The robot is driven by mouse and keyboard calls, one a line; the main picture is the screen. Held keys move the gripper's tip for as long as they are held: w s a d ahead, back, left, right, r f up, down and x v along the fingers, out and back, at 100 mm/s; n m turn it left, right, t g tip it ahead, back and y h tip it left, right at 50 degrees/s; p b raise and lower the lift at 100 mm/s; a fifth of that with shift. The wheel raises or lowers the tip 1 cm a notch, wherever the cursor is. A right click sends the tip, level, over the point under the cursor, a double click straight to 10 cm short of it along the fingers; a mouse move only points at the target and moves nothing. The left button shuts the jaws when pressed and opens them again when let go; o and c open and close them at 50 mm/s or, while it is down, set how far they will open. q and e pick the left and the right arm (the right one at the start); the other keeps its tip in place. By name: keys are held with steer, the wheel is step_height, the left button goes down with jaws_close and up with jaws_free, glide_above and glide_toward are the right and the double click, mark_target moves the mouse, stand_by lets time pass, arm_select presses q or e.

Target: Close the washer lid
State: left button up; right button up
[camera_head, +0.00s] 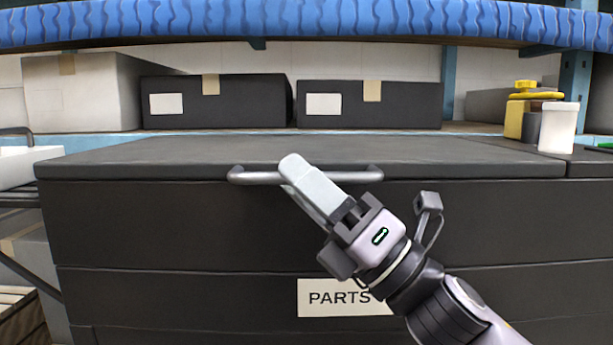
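A wide dark grey chest (180,225) fills the lower part of the head view, with a "PARTS" label (325,298) on its front. Its flat dark lid (200,158) lies level on top, with no visible gap at the front edge. A grey bar handle (255,177) runs along the lid's front edge. My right gripper (293,173) reaches up from the lower right, its light grey fingers crossing the middle of the handle. The fingers look close together and hide that part of the bar, so I cannot tell whether they grip it. My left gripper is out of view.
Two dark boxes (245,112) (415,105) and a pale box (95,95) stand behind the lid. A yellow container (515,118) and a white cup (558,128) stand at the right. A blue-edged shelf (300,20) crosses overhead. A white tray (30,165) is at the left.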

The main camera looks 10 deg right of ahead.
steer(key=shift+d, duration=0.2)
steer(key=v, duration=0.7)
stand_by(0.4)
steer(key=shift+a+f, duration=0.1)
